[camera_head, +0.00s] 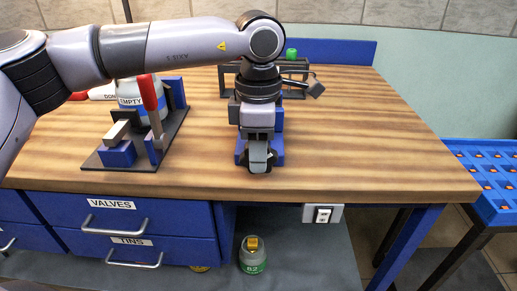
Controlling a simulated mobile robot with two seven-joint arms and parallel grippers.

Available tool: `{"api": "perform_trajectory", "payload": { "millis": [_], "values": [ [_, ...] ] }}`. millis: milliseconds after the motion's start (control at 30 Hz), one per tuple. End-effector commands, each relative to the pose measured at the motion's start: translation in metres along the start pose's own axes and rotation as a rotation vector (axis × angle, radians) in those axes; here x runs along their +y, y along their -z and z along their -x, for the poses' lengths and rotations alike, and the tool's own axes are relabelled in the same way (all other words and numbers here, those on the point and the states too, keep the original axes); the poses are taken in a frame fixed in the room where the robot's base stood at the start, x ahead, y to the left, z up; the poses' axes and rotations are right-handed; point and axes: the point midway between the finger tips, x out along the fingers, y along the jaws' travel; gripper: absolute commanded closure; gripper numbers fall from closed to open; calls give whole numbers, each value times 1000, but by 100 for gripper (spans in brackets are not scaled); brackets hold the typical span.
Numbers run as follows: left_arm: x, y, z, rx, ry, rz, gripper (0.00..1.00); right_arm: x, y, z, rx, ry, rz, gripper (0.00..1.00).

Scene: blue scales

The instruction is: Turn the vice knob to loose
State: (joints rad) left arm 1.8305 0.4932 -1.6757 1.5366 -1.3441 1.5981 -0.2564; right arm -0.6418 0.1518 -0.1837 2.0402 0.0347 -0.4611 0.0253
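A blue fixture (278,150) that looks like the vice stands near the front of the wooden workbench (360,140). My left arm comes in from the left, and its gripper (260,161) points down directly in front of the fixture. The gripper and wrist cover most of it, so only blue parts show on either side. I cannot make out the knob or its setting. The fingertips are small and dark, and I cannot tell whether they are open, shut or touching the knob. My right gripper is out of view.
At left, a dark plate (98,163) carries blue blocks, a red lever (150,103) and a bottle marked EMPTY (130,102). A dark frame (295,68) and a green object (291,54) are behind my wrist. The bench's right side is clear. A blue tray (490,170) stands beyond it.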

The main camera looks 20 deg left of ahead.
Motion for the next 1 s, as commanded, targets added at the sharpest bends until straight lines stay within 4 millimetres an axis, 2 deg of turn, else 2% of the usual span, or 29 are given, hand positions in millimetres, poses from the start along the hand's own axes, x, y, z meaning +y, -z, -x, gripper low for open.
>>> {"api": "perform_trajectory", "payload": {
  "millis": [33, 100, 133, 467, 1000],
  "values": [
    [0, 0, 0, 0, 0, 0, 69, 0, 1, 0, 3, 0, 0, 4],
    [0, 0, 0, 0, 1, 0, 92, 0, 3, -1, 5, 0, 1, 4],
    [0, 0, 0, 0, 1, 0, 100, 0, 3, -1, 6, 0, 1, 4],
    [0, 1, -2, -37, 2, 2, 100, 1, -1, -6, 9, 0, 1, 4],
    [0, 8, -7, -398, 0, 3, 100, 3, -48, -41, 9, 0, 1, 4]
  ]
}}
